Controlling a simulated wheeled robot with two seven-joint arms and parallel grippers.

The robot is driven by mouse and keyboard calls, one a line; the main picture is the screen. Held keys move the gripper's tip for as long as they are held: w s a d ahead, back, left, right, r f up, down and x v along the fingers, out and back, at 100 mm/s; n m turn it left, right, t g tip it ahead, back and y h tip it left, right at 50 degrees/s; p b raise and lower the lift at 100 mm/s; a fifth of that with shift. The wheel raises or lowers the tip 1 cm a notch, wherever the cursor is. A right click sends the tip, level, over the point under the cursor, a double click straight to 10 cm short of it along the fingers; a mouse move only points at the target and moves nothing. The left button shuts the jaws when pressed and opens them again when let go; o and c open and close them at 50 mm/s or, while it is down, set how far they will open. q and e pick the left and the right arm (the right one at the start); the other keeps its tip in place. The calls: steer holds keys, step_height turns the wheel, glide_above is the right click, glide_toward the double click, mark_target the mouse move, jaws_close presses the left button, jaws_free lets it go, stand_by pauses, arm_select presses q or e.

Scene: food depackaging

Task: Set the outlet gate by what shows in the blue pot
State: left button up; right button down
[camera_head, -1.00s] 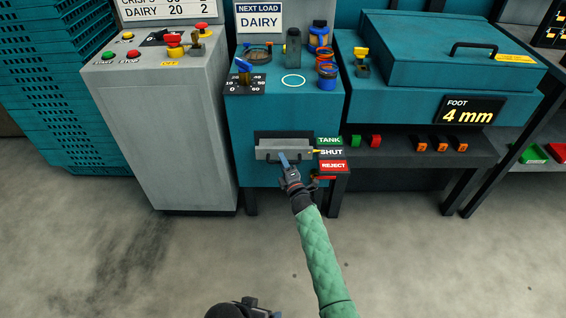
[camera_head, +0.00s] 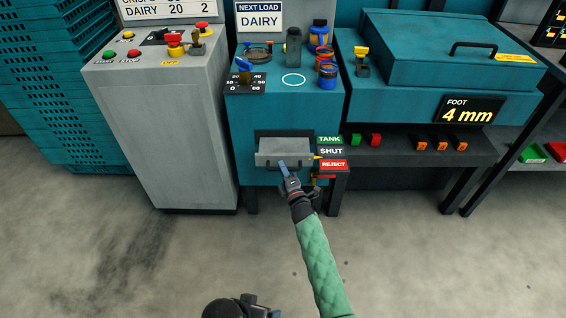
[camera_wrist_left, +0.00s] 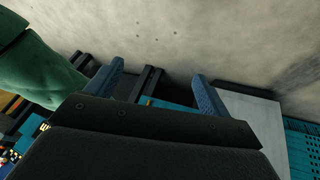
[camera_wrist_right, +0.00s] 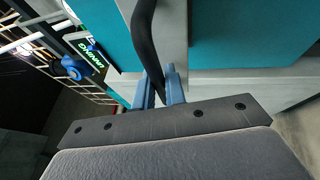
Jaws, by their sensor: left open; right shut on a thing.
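The outlet gate (camera_head: 283,147) is a grey flap with a dark handle on the front of the teal machine. My right gripper (camera_head: 284,168) is shut on the handle, a dark bar (camera_wrist_right: 150,45) between the fingers in the right wrist view. The labels TANK (camera_head: 329,140), SHUT (camera_head: 331,151) and REJECT (camera_head: 333,165) stand beside it. A small yellow pointer (camera_head: 316,157) sits between SHUT and REJECT. A blue pot (camera_head: 327,81) stands on the machine top; its contents are too small to tell. My left gripper (camera_wrist_left: 160,85) is open and empty.
A grey cabinet (camera_head: 165,120) with buttons stands left. A teal lidded unit (camera_head: 430,60) with a "4 mm" display (camera_head: 468,110) stands right. A sign (camera_head: 262,20) reads NEXT LOAD DAIRY. The floor (camera_head: 180,270) in front is clear.

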arm_select(q)
step_height(320, 180, up, 2)
steer(key=shift+a+r, duration=0.1)
steer(key=shift+a, duration=0.05)
arm_select(e)
steer(key=s, duration=0.3)
steer(key=shift+s+f, duration=0.15)
steer(key=shift+f, duration=0.05)
steer(key=c, duration=1.7)
jaws_free()
steer(key=shift+o, duration=1.2)
steer(key=shift+s+r, duration=0.1)
steer(key=shift+r, duration=0.05)
arm_select(q)
steer(key=shift+s+f, duration=0.2)
steer(key=shift+f, duration=0.05)
